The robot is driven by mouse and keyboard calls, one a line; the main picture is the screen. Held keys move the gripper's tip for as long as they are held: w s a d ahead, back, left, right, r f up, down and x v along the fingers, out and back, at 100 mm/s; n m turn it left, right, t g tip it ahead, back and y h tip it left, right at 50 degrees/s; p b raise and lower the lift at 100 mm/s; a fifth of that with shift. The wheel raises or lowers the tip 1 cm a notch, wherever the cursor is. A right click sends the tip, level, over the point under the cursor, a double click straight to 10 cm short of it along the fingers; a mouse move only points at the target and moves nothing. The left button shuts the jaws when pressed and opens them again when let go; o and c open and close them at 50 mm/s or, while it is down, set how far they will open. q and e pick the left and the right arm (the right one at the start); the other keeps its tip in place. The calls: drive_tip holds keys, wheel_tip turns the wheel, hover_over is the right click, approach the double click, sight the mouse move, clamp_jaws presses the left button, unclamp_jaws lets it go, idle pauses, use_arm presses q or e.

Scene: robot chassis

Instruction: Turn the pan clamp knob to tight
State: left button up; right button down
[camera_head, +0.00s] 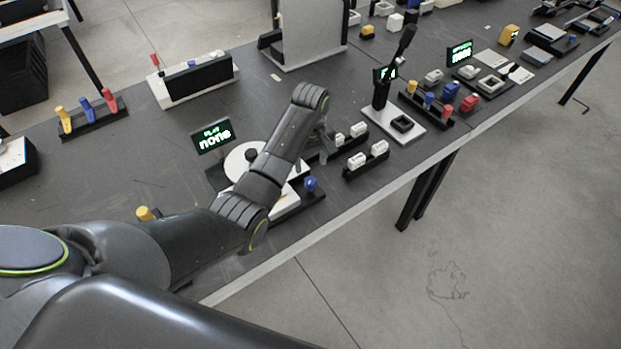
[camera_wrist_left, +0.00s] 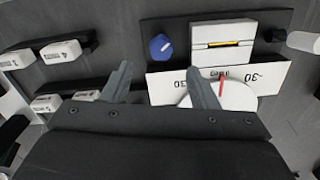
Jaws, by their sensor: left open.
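A round blue knob (camera_wrist_left: 161,47) with a white mark stands on a dark base in the left wrist view. It also shows in the head view (camera_head: 310,184), at the near right corner of a device. I cannot read a label naming it as the pan clamp knob. Beside it are a white block with a yellow strip (camera_wrist_left: 223,33) and a white scale with a red pointer (camera_wrist_left: 222,86). My left gripper (camera_wrist_left: 158,84) is open and empty; its fingertips are apart from the knob, which appears between and beyond them. In the head view the left gripper (camera_head: 312,150) is partly hidden by my arm.
A small screen reading "none" (camera_head: 212,136) stands behind the device. Black racks with white blocks (camera_head: 366,159) are close to its right. A black lever on a white base (camera_head: 395,115) stands farther right. The table's front edge is close to the blue knob.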

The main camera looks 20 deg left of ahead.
sight(310, 180)
use_arm(q)
wheel_tip(310, 180, down, 6)
drive_tip(key=shift+s, duration=0.1)
drive_tip(key=shift+f, duration=0.7)
use_arm(e)
drive_tip(key=shift+s+r, duration=0.1)
drive_tip(key=shift+s, duration=0.6)
drive_tip(key=shift+w, duration=0.15)
use_arm(q)
drive_tip(key=shift+c, duration=1.1)
drive_tip(key=c, duration=0.8)
drive_tip(key=shift+o, duration=0.2)
use_arm(e)
drive_tip(key=shift+w, duration=0.15)
drive_tip(key=shift+r, duration=0.1)
